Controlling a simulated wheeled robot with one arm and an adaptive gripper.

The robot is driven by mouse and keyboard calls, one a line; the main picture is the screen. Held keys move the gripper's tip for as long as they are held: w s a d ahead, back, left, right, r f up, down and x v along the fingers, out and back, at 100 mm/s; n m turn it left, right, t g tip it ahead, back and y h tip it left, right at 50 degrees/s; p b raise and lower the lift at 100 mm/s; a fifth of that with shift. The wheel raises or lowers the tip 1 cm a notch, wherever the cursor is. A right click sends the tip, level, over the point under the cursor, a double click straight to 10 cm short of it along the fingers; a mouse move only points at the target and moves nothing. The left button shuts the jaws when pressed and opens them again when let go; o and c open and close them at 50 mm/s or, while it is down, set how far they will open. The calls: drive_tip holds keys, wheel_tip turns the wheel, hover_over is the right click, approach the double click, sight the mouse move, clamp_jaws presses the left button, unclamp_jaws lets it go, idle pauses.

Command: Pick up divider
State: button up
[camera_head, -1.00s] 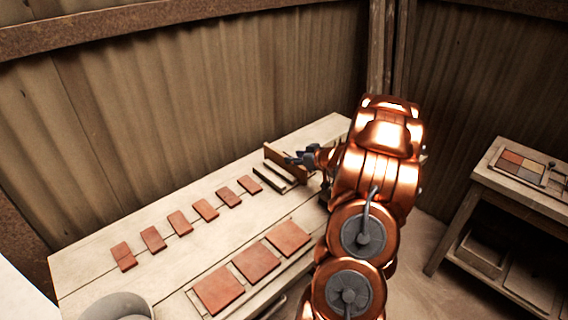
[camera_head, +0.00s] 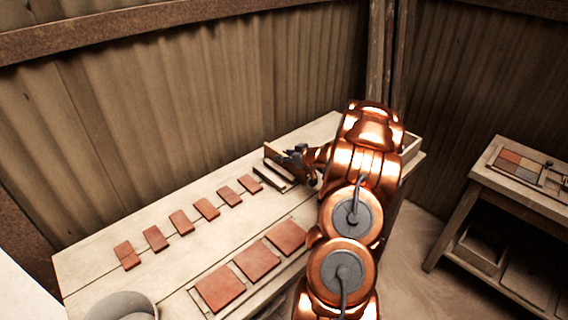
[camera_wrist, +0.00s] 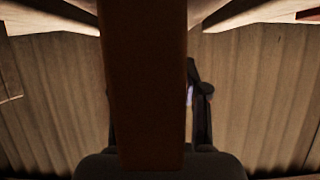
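The divider, a dark brown upright board (camera_head: 271,151), stands at the back of a low slotted holder (camera_head: 272,175) near the far end of the bench. My gripper (camera_head: 290,158) is at the board, with its dark fingers in front of part of it. In the wrist view the board (camera_wrist: 143,90) runs down the middle, very close, between my two fingers. The right finger (camera_wrist: 203,105) shows a narrow gap to the board. The left finger is mostly hidden behind the board. The gripper looks open around the board, and its grip contact is not visible.
Several small red tiles (camera_head: 206,208) lie in a row on the bench (camera_head: 150,210). Larger red tiles (camera_head: 256,261) lie along the front, and a grey bucket (camera_head: 122,306) stands at the near left. A side table with a coloured tile tray (camera_head: 520,163) stands right. A corrugated wall rises behind.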

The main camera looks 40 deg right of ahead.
clamp_jaws()
idle(0.3)
